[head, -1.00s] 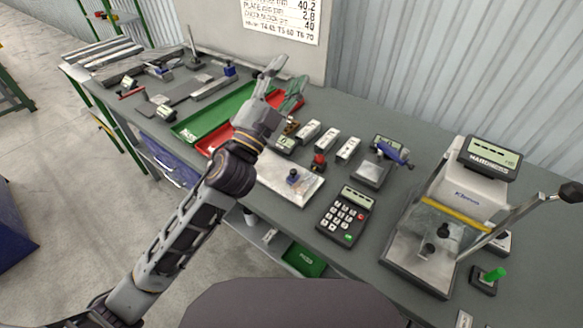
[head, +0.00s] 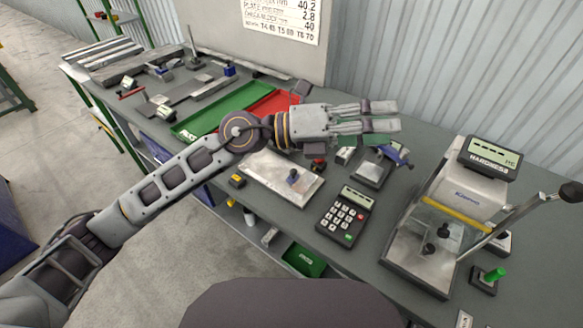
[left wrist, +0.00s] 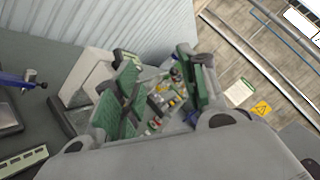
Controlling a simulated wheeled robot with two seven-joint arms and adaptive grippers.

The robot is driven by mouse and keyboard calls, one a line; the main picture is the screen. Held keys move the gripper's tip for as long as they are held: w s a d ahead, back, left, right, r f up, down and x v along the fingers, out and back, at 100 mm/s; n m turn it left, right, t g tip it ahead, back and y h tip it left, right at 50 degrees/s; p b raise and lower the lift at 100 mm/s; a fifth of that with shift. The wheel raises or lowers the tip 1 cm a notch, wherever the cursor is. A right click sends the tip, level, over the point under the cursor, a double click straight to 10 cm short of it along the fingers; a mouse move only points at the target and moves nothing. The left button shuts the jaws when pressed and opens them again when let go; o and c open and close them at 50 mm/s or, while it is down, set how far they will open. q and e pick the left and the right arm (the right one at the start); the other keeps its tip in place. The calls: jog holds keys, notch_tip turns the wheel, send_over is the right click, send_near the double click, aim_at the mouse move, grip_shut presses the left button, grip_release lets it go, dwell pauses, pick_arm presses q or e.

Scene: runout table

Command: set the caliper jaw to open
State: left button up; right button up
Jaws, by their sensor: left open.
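I cannot tell for certain which item is the caliper. My left gripper (head: 384,122) is open and empty above the back of the table, just behind that instrument. Its green-padded fingers are spread in the left wrist view (left wrist: 160,96). My right gripper is not in view.
A hardness tester (head: 470,188) with a long lever stands at the right. A keypad unit (head: 346,215) and a light plate (head: 268,176) lie in front. Green (head: 205,122) and red (head: 268,103) trays lie left of centre. A wall panel rises behind.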

pick_arm(q)
jog(key=w+a+f+m+y, duration=0.1)
jog(key=a+f+m+y, duration=0.1)
jog(key=f+y, duration=0.3)
jog(key=w+a+f+m+y, duration=0.2)
jog(key=f+y, duration=0.1)
jog(key=f, duration=0.3)
jog(key=w+a+f+t+y, duration=0.2)
jog(key=w+a+y, duration=0.2)
jog(key=a, duration=0.3)
jog(key=w+a+f+t+y, duration=0.1)
jog(key=w+a+t+y, duration=0.1)
jog(key=w+a+y, duration=0.2)
jog(key=a, duration=0.3)
jog(key=shift+w+f+n, duration=0.35)
jog(key=shift+w+n, duration=0.05)
jog(key=shift+f, duration=0.1)
